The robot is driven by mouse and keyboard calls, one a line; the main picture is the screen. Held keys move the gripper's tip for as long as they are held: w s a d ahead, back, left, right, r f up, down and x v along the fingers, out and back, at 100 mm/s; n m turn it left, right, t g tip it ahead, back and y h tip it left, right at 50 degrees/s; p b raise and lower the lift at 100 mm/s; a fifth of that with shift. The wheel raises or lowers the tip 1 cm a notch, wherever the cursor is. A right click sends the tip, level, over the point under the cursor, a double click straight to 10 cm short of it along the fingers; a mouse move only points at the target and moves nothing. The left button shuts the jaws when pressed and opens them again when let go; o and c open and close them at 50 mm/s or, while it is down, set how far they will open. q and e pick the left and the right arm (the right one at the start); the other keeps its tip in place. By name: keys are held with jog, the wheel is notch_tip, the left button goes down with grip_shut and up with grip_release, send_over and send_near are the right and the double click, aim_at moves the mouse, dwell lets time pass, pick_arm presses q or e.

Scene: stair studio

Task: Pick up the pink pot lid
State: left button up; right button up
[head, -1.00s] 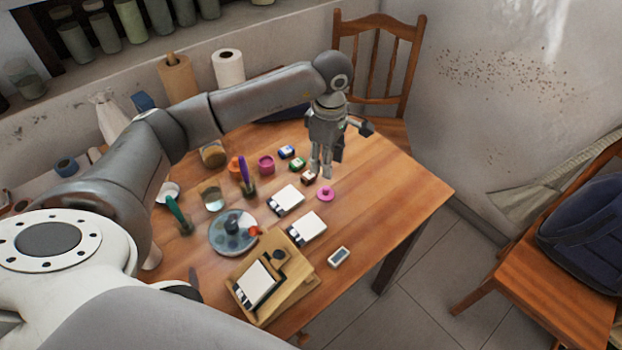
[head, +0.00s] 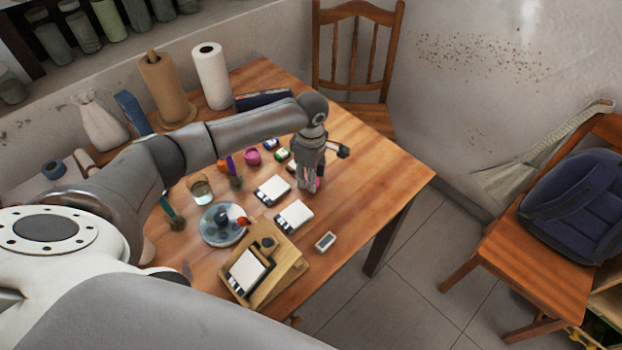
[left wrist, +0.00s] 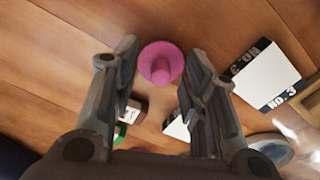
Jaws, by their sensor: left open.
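The pink pot lid (left wrist: 161,62) is a round disc with a knob on top. It lies on the wooden table (head: 375,165). In the left wrist view it sits between and just beyond the open fingertips of my left gripper (left wrist: 158,65). In the head view my left gripper (head: 309,188) points down over the lid, and only a pink sliver of the lid (head: 318,184) shows beside the fingers. I cannot tell whether the fingers touch it. The pink pot (head: 253,157) stands apart, to the left and farther back. My right gripper is not seen.
White cards in boxes (head: 272,190) (head: 294,216) lie left of the gripper. Small ink bottles (head: 282,154) stand behind it. The table's right side is clear.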

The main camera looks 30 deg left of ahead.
pick_arm(q)
jog(key=c, duration=0.9)
jog(key=shift+r, duration=0.15)
